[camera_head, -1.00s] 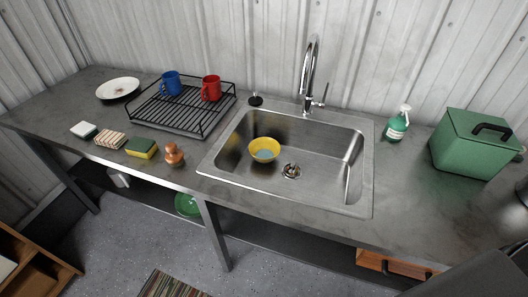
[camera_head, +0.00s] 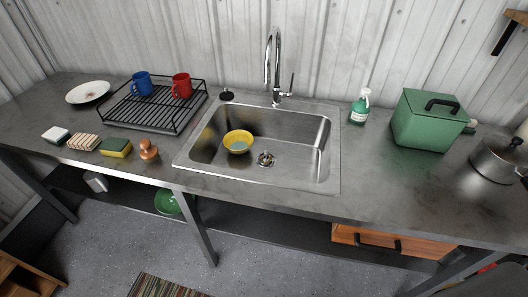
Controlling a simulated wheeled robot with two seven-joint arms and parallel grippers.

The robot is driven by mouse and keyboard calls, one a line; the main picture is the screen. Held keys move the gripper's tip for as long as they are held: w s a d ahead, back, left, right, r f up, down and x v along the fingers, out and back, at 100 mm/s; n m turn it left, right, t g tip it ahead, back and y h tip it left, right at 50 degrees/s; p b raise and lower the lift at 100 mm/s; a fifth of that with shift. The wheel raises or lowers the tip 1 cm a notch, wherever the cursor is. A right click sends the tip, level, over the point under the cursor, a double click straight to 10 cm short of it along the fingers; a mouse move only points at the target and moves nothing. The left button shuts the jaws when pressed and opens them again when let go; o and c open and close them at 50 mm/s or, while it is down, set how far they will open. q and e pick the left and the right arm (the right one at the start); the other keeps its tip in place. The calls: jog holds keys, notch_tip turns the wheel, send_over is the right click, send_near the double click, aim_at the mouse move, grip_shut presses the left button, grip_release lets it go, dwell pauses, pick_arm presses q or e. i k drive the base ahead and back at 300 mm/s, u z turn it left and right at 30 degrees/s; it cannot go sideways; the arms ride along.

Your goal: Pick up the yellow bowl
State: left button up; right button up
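The yellow bowl (camera_head: 238,141) sits upright in the left part of the steel sink (camera_head: 300,180), just left of the drain. Its inside bottom looks bluish. The bowl is below the counter level, within the basin walls. Neither of my grippers shows in the head view.
A tall faucet (camera_head: 273,65) stands behind the sink. A dish rack (camera_head: 150,118) with a blue mug (camera_head: 141,83) and a red mug (camera_head: 181,86) is to the left. A brown scrubber (camera_head: 148,150), sponges, a soap bottle (camera_head: 360,107), a green box (camera_head: 424,125) and a pot (camera_head: 492,160) stand around.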

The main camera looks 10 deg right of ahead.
aim_at(236, 142)
jog(key=z, duration=0.3)
jog(key=k, duration=0.35)
jog(key=z, duration=0.9)
jog(key=i, duration=0.8)
jog(key=u, duration=0.05)
